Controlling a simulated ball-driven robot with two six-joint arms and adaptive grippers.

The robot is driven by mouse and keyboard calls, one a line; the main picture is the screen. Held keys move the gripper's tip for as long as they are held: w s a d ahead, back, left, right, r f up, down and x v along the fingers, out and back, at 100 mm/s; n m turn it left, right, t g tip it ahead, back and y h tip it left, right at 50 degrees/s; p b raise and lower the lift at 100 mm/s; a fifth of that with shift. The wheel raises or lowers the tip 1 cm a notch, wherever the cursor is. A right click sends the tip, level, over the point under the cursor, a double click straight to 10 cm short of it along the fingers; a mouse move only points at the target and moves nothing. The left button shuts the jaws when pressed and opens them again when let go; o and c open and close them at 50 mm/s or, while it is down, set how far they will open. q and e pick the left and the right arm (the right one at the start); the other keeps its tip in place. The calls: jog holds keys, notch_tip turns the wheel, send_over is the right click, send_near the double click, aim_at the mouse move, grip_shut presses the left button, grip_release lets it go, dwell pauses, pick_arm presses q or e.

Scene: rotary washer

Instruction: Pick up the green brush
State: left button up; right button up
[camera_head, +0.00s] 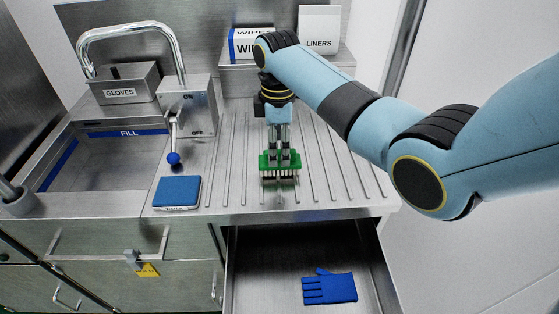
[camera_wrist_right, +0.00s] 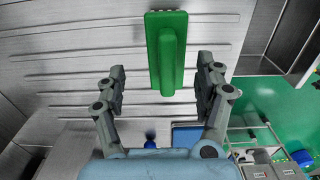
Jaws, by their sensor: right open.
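The green brush (camera_head: 280,164) stands bristles down on the ribbed steel drainboard (camera_head: 345,190). My right gripper (camera_head: 281,150) points down over it, with its fingers at the top of the brush. In the right wrist view the brush's long handle (camera_wrist_right: 166,62) lies between the two spread fingers of the right gripper (camera_wrist_right: 161,72), with a gap on each side. The right gripper is open and does not hold the brush. I cannot tell how far the fingertips reach down past the handle. My left gripper is not in view.
A blue sponge (camera_head: 178,191) lies left of the brush, near a blue-tipped lever (camera_head: 173,158). The sink (camera_head: 110,165) is at left. Boxes of wipes (camera_head: 250,46) and liners (camera_head: 319,30) stand behind. An open drawer (camera_head: 262,270) below holds a blue glove (camera_head: 331,288).

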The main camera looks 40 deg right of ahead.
aim_at(279, 160)
jog(key=f, duration=0.2)
jog(key=s+f, duration=0.1)
jog(key=f, duration=0.1)
jog(key=shift+a+f, duration=0.1)
jog(key=shift+f, duration=0.3)
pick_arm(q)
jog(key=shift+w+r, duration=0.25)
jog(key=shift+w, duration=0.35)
pick_arm(e)
jog(key=c, duration=0.5)
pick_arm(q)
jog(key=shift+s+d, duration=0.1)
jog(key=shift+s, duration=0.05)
pick_arm(e)
jog(key=c, duration=0.8)
jog(key=shift+r, duration=0.1)
